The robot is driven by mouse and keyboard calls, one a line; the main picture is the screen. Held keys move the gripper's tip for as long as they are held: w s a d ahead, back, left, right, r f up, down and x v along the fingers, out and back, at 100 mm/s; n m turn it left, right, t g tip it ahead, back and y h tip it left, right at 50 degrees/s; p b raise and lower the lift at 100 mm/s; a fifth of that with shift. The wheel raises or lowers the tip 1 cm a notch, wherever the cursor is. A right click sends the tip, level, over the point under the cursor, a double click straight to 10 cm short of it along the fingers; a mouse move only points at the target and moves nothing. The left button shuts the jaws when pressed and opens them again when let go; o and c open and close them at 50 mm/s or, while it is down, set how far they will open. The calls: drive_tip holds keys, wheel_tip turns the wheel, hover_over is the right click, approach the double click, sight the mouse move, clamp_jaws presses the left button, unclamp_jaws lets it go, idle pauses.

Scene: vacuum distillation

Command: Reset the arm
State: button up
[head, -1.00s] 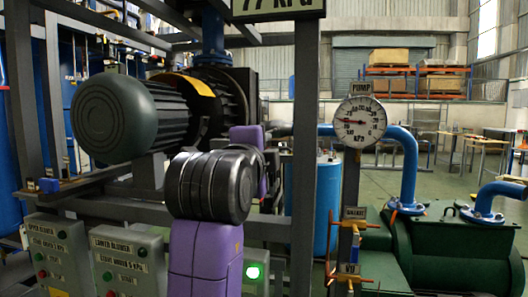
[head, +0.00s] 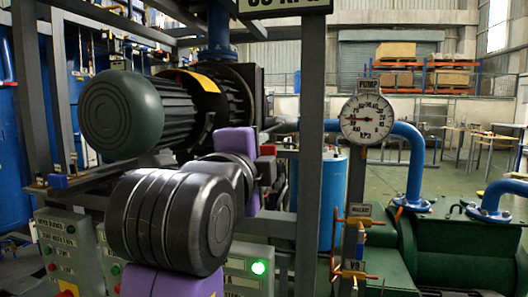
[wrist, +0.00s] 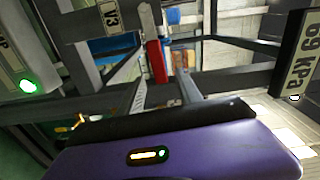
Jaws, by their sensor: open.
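My gripper (wrist: 162,78) shows in the wrist view, its two grey fingers spread apart with nothing held between them. Its purple body fills the bottom of that view. In the head view my purple and black arm rises from the bottom centre and reaches toward the pump frame; the fingers cannot be made out clearly there. A red block-like part (wrist: 157,62) lies beyond the fingers in the wrist view, apart from them as far as I can tell. A red part (head: 267,150) also shows beside my arm's far end in the head view.
Grey frame posts (head: 310,150) stand close to my arm. A motor (head: 122,114) is at left, control boxes (head: 65,252) below it. A pump gauge (head: 367,119), blue pipe (head: 415,160) and green machine (head: 470,255) stand right. A pressure sign (wrist: 297,60) reads 69 kPa.

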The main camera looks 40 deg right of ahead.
idle(0.6)
